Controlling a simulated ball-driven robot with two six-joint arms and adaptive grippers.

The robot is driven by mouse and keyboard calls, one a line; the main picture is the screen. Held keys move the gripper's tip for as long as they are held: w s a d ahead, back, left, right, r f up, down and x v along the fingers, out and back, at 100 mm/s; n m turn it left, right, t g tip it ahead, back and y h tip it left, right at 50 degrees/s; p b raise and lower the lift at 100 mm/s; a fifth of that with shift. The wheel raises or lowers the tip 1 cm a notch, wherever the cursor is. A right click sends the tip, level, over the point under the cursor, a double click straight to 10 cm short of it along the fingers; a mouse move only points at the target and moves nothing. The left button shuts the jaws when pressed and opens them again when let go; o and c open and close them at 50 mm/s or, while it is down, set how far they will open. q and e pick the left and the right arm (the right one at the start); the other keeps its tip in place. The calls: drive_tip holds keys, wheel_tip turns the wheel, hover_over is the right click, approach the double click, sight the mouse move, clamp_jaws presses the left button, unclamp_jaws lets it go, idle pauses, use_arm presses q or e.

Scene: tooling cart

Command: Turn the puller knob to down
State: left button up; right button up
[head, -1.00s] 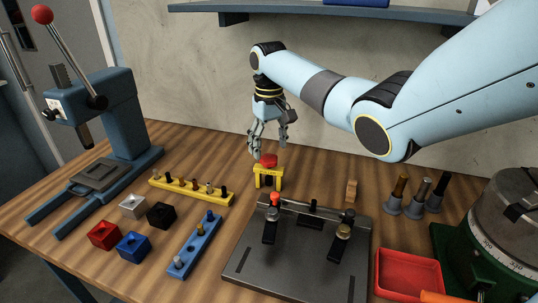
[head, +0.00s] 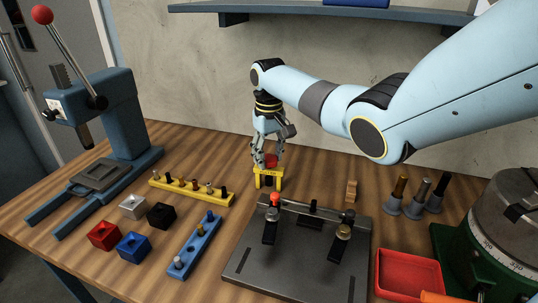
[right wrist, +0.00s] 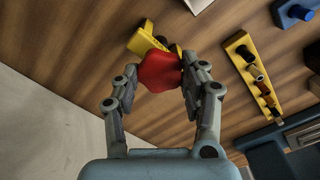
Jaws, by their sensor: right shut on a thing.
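The puller is a small yellow frame (head: 268,178) standing on the wooden table, with a red knob (head: 270,161) on top. My right gripper (head: 267,160) points down over it, with its fingers on either side of the knob. In the right wrist view the red knob (right wrist: 160,72) sits between the two fingertips of the gripper (right wrist: 160,85), which are shut on it. The yellow frame (right wrist: 148,38) shows beyond the knob, partly hidden by it. My left gripper is not in view.
A dark fixture plate (head: 295,255) lies in front and right of the puller. A yellow peg rack (head: 190,187) is to its left, and a blue rack (head: 194,244) lies nearer. A small wooden block (head: 351,191) stands to the right. The wall is close behind.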

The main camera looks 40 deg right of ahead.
drive_tip(key=shift+n, duration=0.3)
